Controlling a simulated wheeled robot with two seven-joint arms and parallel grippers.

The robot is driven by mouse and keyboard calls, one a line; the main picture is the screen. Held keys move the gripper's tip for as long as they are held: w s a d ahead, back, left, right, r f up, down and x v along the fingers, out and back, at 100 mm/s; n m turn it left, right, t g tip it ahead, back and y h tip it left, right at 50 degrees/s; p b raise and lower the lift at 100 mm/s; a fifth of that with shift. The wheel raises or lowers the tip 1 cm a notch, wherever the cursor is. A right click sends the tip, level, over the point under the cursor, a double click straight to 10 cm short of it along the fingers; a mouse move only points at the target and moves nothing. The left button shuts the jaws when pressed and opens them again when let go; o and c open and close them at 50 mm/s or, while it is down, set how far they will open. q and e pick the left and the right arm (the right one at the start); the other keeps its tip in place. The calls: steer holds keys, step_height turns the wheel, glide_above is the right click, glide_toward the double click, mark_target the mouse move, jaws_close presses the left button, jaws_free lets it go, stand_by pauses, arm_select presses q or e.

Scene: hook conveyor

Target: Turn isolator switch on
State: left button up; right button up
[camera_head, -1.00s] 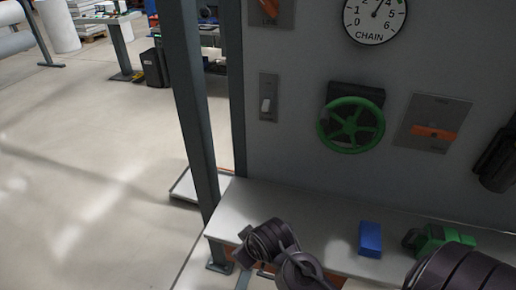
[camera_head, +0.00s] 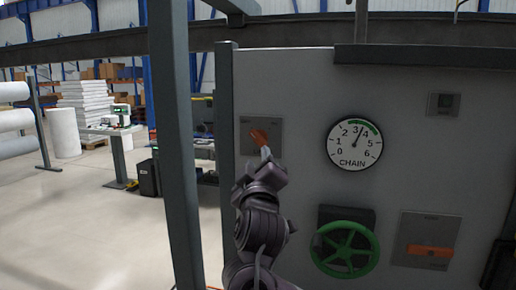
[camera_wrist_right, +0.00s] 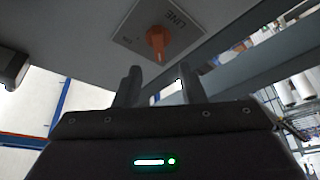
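An orange rotary handle (camera_head: 260,136) sits on a grey plate (camera_head: 275,125) at the upper left of the panel. It also shows in the right wrist view (camera_wrist_right: 156,42), where its plate reads "LINE". My right gripper (camera_head: 266,157) is just below and in front of it. In the right wrist view its two fingers (camera_wrist_right: 158,88) are apart with nothing between them, and the handle is beyond their tips. A second orange handle (camera_head: 430,250) lies level on a plate at the lower right. My left gripper is not in view.
A green handwheel (camera_head: 345,249) and the CHAIN dial (camera_head: 354,144), its needle between 3 and 4, are on the panel right of my arm. A small dark switch (camera_head: 444,103) is at the upper right. A grey post (camera_head: 174,140) stands to the left.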

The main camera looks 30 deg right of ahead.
mark_target(258, 141)
steer(key=p+x, duration=0.2)
steer(key=x, duration=0.5)
steer(key=shift+d+r+p, duration=0.1)
steer(key=shift+p, duration=0.3)
steer(key=shift+w+d, duration=0.2)
steer(key=shift+w, duration=0.1)
steer(key=shift+c, duration=0.2)
jaws_close()
